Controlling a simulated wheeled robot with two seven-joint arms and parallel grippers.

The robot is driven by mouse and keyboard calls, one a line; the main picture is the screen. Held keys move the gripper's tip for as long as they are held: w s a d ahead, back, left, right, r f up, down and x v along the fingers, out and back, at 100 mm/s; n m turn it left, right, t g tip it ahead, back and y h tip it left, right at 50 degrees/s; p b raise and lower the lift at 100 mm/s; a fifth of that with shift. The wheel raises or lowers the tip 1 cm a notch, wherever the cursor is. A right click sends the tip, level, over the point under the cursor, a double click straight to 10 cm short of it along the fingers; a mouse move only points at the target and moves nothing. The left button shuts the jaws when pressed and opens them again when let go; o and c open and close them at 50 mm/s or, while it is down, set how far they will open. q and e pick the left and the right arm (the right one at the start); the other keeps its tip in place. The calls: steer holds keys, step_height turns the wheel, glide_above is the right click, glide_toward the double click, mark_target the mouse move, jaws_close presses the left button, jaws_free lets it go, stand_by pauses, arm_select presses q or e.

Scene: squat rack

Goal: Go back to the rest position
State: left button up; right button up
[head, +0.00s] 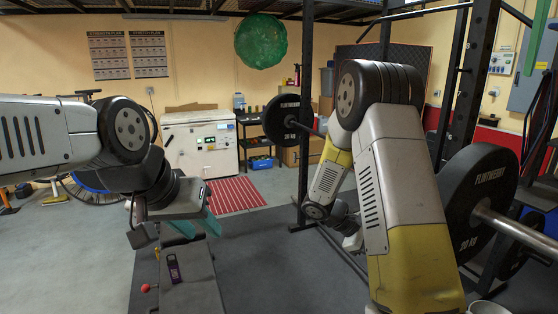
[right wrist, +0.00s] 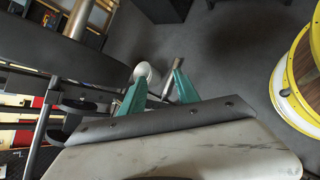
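My left gripper (head: 194,228) hangs at the end of my left arm, above the dark bench (head: 190,290). Its two teal fingers are spread apart, and I see nothing held between them. My right arm reaches across the right half of the head view, and its gripper is mostly hidden behind the arm there. In the right wrist view, the teal fingers of my right gripper (right wrist: 158,90) stand apart. A pale rounded thing (right wrist: 147,73) and a grey cylinder show beyond them; I cannot tell how far away they are.
A barbell with a 20 KG plate (head: 482,200) is at the right, near my right arm. Another plate (head: 284,120) and a rack upright (head: 305,90) stand behind. A small purple object (head: 174,268) lies on the bench. Open floor (head: 70,250) is at the left.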

steer(key=s+a+r+m+t+y, duration=0.4)
steer(key=s+a+r+y, duration=0.2)
steer(key=r, duration=0.4)
steer(key=s+a+r+m+t+y, duration=0.3)
steer(key=s+a+r+m+y, duration=0.2)
steer(key=s+a+r, duration=0.4)
steer(key=shift+s+r+t+y, duration=0.4)
steer(key=shift+s+r+y, duration=0.4)
steer(key=shift+s+r, duration=0.15)
